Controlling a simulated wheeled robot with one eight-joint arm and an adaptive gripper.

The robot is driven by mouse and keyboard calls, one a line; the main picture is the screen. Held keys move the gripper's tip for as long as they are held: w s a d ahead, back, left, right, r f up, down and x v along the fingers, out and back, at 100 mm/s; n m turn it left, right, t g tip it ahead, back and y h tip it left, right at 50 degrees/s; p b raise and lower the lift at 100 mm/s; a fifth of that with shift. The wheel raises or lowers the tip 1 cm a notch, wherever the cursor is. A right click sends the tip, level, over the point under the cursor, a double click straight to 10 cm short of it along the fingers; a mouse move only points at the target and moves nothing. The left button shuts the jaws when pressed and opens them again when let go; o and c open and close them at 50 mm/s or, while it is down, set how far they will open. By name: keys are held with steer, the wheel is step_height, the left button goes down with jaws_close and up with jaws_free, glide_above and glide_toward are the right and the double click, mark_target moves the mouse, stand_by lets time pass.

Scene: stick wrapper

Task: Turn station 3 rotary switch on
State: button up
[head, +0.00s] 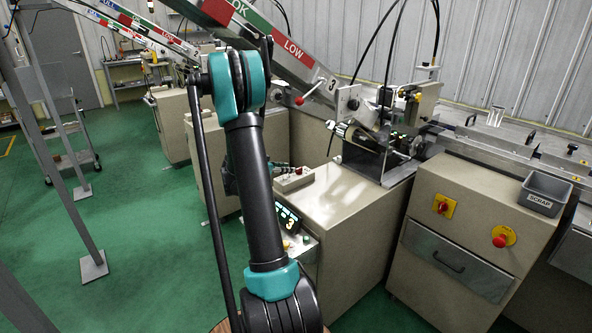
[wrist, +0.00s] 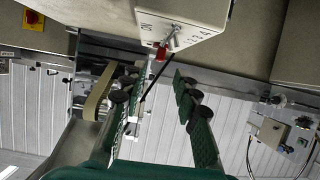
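A small pale switch box (wrist: 190,22) is at the top of the wrist view, with lettering that appears upside down. A display showing 3 (head: 288,217) is below. The switch position is unclear.
A beige cabinet (head: 470,235) at the right carries a red-and-yellow switch (head: 442,206), a red button (head: 502,237) and a scrap bin (head: 543,192). A machine (head: 385,130) and a sloping chute (head: 290,52) stand behind. Green floor (head: 135,235) is open at left.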

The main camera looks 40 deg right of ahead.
mark_target(299, 170)
steer(key=x, duration=0.6)
steer(key=shift+s, duration=0.1)
jaws_close()
